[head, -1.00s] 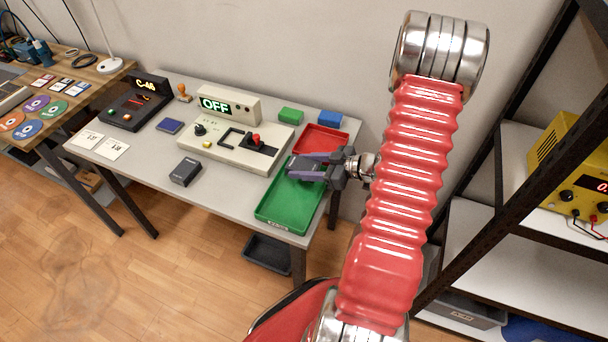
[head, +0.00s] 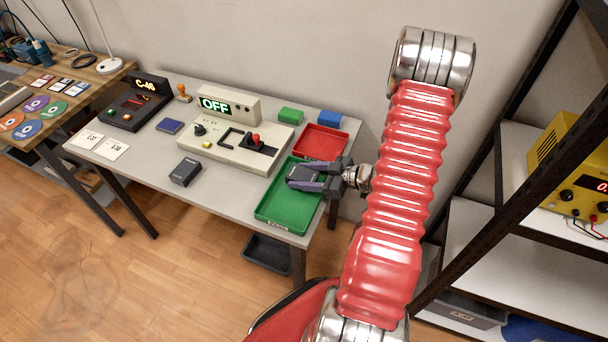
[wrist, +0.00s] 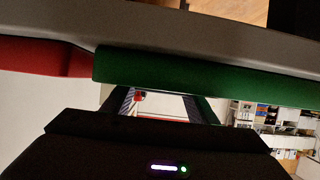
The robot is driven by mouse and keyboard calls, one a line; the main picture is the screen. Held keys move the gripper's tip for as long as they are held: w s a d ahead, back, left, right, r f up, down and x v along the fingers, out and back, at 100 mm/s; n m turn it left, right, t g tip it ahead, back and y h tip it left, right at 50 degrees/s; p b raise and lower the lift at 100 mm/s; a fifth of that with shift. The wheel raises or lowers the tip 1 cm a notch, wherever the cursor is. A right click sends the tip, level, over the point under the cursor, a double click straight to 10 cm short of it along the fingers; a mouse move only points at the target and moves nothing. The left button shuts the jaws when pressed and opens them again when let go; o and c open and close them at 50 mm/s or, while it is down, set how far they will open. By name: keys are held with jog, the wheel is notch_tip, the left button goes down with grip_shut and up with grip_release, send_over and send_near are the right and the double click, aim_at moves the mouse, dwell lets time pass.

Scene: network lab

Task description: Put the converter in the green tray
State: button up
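The converter (head: 303,174) is a small dark grey box. In the head view it is between the fingers of my gripper (head: 305,175), low in the green tray (head: 273,213) near its far end. The fingers lie along both sides of the box, and I see no clear gap. Whether its underside touches the tray floor cannot be told. In the wrist view the green tray's wall (wrist: 200,78) crosses in front of the fingertips and hides what is between them.
A red tray (head: 322,142) is just behind the green one. A console with an OFF display (head: 215,104) and a red-knobbed lever stands to the left. Another dark box (head: 185,172) lies near the table's front. Green (head: 291,116) and blue (head: 330,118) blocks are at the back.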

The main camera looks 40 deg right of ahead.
dwell(0.3)
jog(key=shift+s+d+r, duration=0.1)
jog(key=shift+r, duration=0.05)
jog(key=v, duration=1.1)
jog(key=shift+s, duration=0.4)
jog(key=shift+w+d+r, duration=0.1)
